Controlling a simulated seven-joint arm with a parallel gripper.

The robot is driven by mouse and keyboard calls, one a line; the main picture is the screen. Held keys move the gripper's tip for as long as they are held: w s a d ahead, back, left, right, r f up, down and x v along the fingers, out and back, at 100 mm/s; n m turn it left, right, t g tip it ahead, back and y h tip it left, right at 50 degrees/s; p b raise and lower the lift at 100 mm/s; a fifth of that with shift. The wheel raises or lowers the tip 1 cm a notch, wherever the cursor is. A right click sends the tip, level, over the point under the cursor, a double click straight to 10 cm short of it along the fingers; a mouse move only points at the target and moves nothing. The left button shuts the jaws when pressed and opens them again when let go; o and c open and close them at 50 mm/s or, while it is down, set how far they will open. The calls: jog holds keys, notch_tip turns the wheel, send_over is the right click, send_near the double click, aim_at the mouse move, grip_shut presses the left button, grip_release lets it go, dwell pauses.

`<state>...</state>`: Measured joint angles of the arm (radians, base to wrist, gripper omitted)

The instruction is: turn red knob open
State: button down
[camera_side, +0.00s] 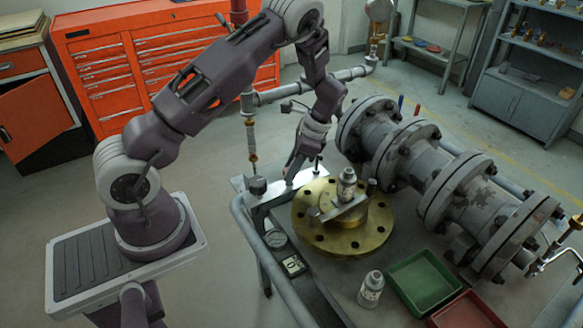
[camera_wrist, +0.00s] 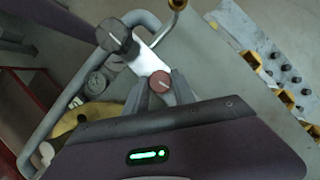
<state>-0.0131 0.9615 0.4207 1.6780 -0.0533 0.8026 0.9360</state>
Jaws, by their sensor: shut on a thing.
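The red knob (camera_wrist: 160,82) sits at the end of a pale flat plate (camera_wrist: 148,58) in the wrist view, between my two fingers. My gripper (camera_wrist: 160,88) is shut on it. In the side view my gripper (camera_side: 291,178) points down at the plate (camera_side: 290,187), left of the brass flange, and the red knob cannot be made out there.
A large flanged pipe (camera_side: 455,187) lies right. A grey rail (camera_side: 262,255) and gauge (camera_side: 275,238) are near the plate.

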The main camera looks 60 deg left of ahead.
jog(key=n+h, duration=0.1)
jog(key=n, duration=0.2)
jog(key=n+h, duration=0.1)
jog(key=n, duration=0.3)
jog(key=shift+w+a+g+h, duration=0.1)
jog(key=shift+a+g+h, duration=0.1)
jog(key=shift+g+h, duration=0.15)
jog(key=n+h, duration=0.1)
jog(key=n, duration=0.2)
jog(key=n+h, duration=0.1)
jog(key=n, duration=0.3)
jog(key=shift+a, duration=0.15)
jog(key=shift+t+h, duration=0.25)
jog(key=shift+t, duration=0.2)
jog(key=c, duration=1.1)
grip_release()
jog(key=shift+o, duration=0.2)
